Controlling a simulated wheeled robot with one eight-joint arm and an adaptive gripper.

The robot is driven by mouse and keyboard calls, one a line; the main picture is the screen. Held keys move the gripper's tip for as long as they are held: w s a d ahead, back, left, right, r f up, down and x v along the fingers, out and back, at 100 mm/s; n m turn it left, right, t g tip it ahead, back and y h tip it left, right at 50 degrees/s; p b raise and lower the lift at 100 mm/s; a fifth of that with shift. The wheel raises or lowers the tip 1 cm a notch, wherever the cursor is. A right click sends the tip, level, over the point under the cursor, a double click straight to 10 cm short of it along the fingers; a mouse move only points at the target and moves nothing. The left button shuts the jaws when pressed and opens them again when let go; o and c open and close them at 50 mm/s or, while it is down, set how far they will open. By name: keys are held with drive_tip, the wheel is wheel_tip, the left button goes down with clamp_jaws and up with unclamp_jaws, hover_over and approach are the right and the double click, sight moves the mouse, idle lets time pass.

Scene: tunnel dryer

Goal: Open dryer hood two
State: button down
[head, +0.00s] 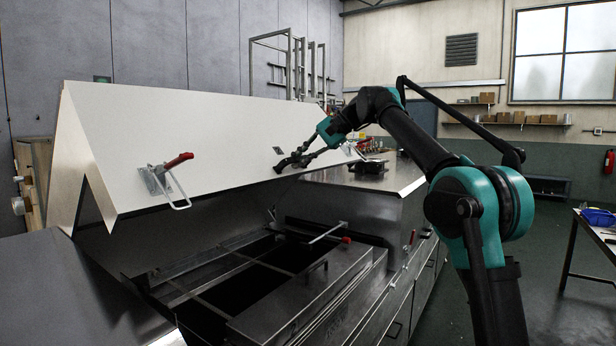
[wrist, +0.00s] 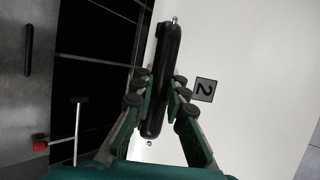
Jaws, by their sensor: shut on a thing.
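Dryer hood two is a long pale cream panel (head: 200,145) in the head view, standing raised and tilted above the dark dryer opening (head: 250,285). In the wrist view its pale face (wrist: 250,60) carries a small grey plate marked 2 (wrist: 204,90). A black bar handle (wrist: 165,75) sits beside that plate. My gripper (wrist: 157,92) is shut on the handle, one finger on each side of its middle. In the head view my gripper (head: 290,161) meets the hood near its lower right edge, partly hiding the handle.
A red-handled latch (head: 165,175) is on the hood's left end. A rod with a red knob (head: 330,233) juts over the opening. A neighbouring closed steel section (head: 370,190) stands right of the hood. A table (head: 595,235) is at far right, with open floor before it.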

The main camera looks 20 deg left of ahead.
drive_tip(key=shift+w+a+r, duration=0.3)
drive_tip(key=shift+a+r, duration=0.35)
drive_tip(key=shift+r, duration=0.05)
drive_tip(key=shift+w+a+r, duration=0.25)
drive_tip(key=shift+a+r, duration=0.35)
drive_tip(key=shift+r, duration=0.05)
drive_tip(key=c, duration=1.7)
unclamp_jaws()
drive_tip(key=shift+d, duration=0.1)
drive_tip(key=shift+o, duration=0.8)
